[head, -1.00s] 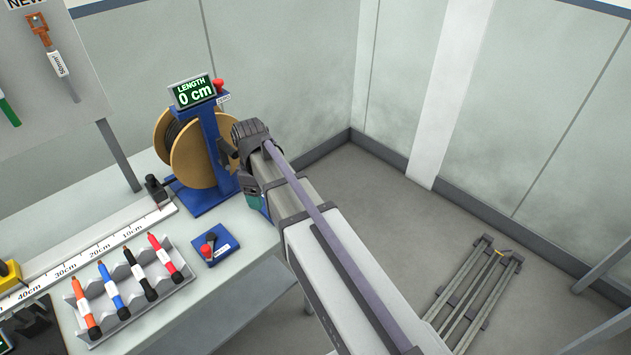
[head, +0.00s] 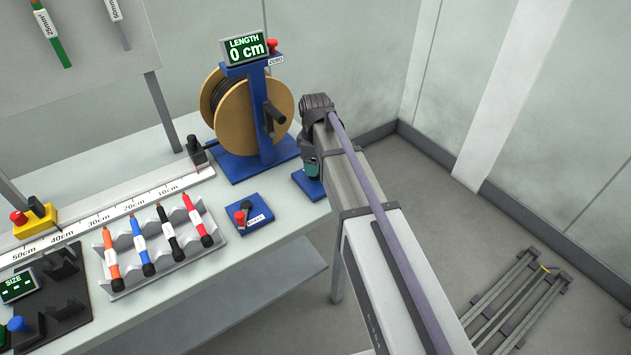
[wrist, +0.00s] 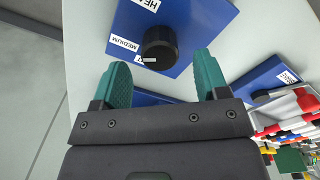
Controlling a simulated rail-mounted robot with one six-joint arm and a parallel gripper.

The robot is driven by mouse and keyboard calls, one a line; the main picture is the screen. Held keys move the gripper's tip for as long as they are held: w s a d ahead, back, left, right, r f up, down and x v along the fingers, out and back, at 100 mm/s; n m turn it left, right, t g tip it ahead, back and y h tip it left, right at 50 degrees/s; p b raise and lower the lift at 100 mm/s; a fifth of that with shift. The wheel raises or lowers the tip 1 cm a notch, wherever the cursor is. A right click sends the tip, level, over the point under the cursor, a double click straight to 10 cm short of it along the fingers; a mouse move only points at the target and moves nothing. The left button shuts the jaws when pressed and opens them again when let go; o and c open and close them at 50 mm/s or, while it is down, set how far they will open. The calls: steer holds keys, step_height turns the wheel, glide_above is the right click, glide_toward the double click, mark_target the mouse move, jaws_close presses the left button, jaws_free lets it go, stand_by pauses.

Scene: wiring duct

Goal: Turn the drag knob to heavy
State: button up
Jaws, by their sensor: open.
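The drag knob (wrist: 159,45) is round and black, on a blue plate (wrist: 185,22) with white labels. "MEDIUM" and part of "HEAVY" can be read. A small white mark shows at the knob's near edge, by a third, mostly covered label. My gripper (wrist: 160,62) is open, its two teal fingers apart on either side of the knob's near side. I cannot tell how far above the plate the fingertips are. In the head view the blue plate (head: 309,187) is mostly hidden under my gripper, and the knob is hidden there.
A cable reel (head: 222,108) on a blue stand is behind, with a display reading 0 cm. A second blue plate (head: 262,208) with a red knob and black lever lies to the left. A rack (head: 213,228) of cable samples and a ruler (head: 95,222) are further left.

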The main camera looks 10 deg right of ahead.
step_height(320, 180, down, 3)
steer(key=shift+f+b, duration=0.15)
steer(key=shift+b, duration=0.7)
steer(key=c, duration=0.9)
steer(key=shift+c, duration=0.2)
steer(key=shift+m, duration=0.4)
steer(key=m, duration=1.1)
